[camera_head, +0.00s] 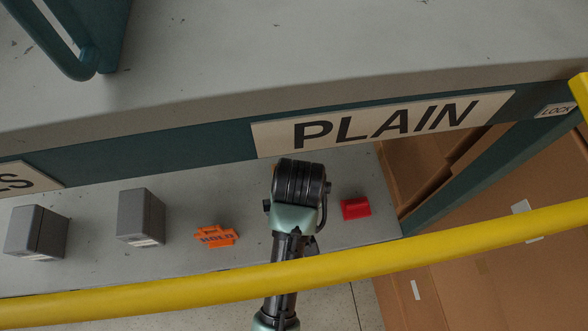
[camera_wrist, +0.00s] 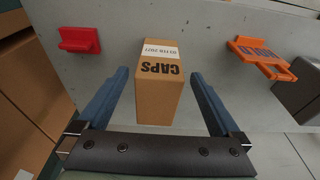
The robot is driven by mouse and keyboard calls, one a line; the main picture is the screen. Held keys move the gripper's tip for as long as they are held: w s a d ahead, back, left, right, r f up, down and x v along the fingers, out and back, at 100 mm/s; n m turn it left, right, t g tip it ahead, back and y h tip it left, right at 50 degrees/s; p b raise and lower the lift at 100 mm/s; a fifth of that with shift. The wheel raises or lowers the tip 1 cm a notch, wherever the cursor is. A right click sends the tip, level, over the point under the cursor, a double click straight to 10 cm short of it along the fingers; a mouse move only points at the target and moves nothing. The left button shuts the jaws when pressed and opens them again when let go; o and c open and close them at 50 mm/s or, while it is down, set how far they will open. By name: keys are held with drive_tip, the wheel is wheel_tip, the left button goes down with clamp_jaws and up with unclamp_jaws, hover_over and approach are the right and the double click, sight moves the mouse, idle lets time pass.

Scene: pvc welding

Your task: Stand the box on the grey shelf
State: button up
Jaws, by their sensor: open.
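The cardboard box (camera_wrist: 158,100), marked CAPS with a dated white label, is in the middle of the wrist view. It is at the grey shelf (camera_wrist: 213,30), which also shows in the head view (camera_head: 90,215). CAPS reads upside down in the wrist view. I cannot tell whether the box stands or lies, or whether it bears on the shelf. My gripper (camera_wrist: 158,74) is open, with one blue finger on each side of the box; contact is unclear. In the head view, my arm hides the box and my fingers.
A red piece (camera_head: 355,208) and an orange HOLD sign (camera_head: 215,236) flank my arm on the shelf. Two grey blocks (camera_head: 36,232) (camera_head: 141,216) stand farther left. A PLAIN-marked upper ledge (camera_head: 385,122) overhangs behind. A yellow rail (camera_head: 460,237) crosses in front; cardboard boxes (camera_head: 480,280) are right.

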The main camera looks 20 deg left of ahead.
drive_tip(key=r, duration=0.3)
drive_tip(key=shift+s+d+r, duration=0.2)
drive_tip(key=shift+s+r, duration=0.1)
drive_tip(key=shift+f, duration=0.1)
idle(0.3)
